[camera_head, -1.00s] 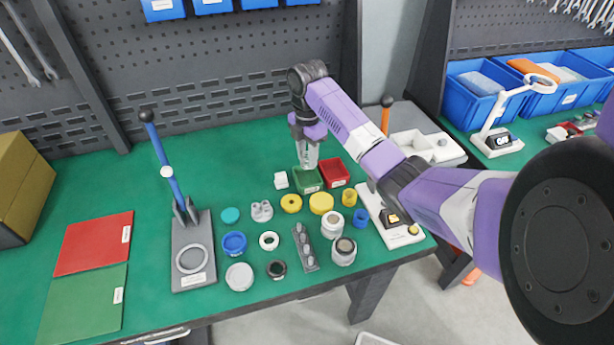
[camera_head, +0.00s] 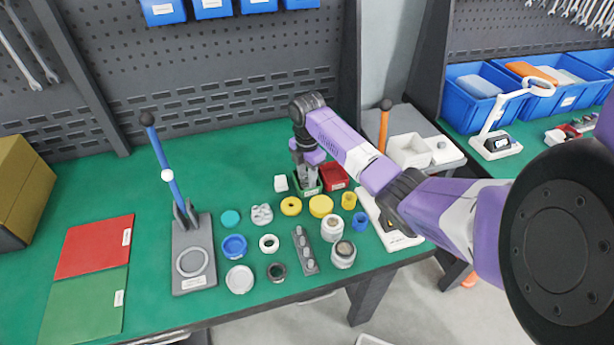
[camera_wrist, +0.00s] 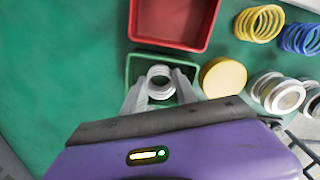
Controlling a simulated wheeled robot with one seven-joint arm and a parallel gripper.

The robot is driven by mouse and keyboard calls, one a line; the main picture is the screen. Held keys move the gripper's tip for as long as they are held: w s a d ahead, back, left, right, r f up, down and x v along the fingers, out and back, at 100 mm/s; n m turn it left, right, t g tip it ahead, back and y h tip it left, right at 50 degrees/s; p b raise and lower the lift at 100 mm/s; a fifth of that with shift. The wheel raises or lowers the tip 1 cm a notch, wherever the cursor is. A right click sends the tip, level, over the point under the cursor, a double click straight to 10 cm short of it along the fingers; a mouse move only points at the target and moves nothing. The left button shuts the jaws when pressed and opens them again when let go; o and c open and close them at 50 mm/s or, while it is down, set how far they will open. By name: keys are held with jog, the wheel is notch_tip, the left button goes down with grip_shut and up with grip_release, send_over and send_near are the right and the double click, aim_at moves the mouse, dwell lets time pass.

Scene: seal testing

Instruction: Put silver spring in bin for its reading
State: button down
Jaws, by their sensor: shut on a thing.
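The silver spring (camera_wrist: 160,80) shows as pale stacked coils between my gripper's fingertips in the wrist view. My gripper (camera_wrist: 160,86) is shut on it, with one finger on each side. Spring and fingertips are over or inside the small green bin (camera_wrist: 131,68); the exact height above its floor is hard to tell. In the head view my gripper (camera_head: 307,182) points down into the green bin (camera_head: 299,192) and hides the spring. The red bin (camera_head: 335,177) stands right beside the green one and looks empty in the wrist view (camera_wrist: 172,22).
Yellow (camera_wrist: 259,23) and blue (camera_wrist: 300,38) springs and a yellow disc (camera_wrist: 223,77) lie close to the bins. A white tester (camera_head: 395,235) stands partly behind my arm. A lever press (camera_head: 193,255) and several rings are to the left.

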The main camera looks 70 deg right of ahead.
jog(key=c, duration=1.2)
grip_release()
jog(key=shift+f, duration=0.1)
jog(key=shift+c, duration=0.2)
notch_tip(320, 180, up, 12)
jog(key=shift+r, duration=0.2)
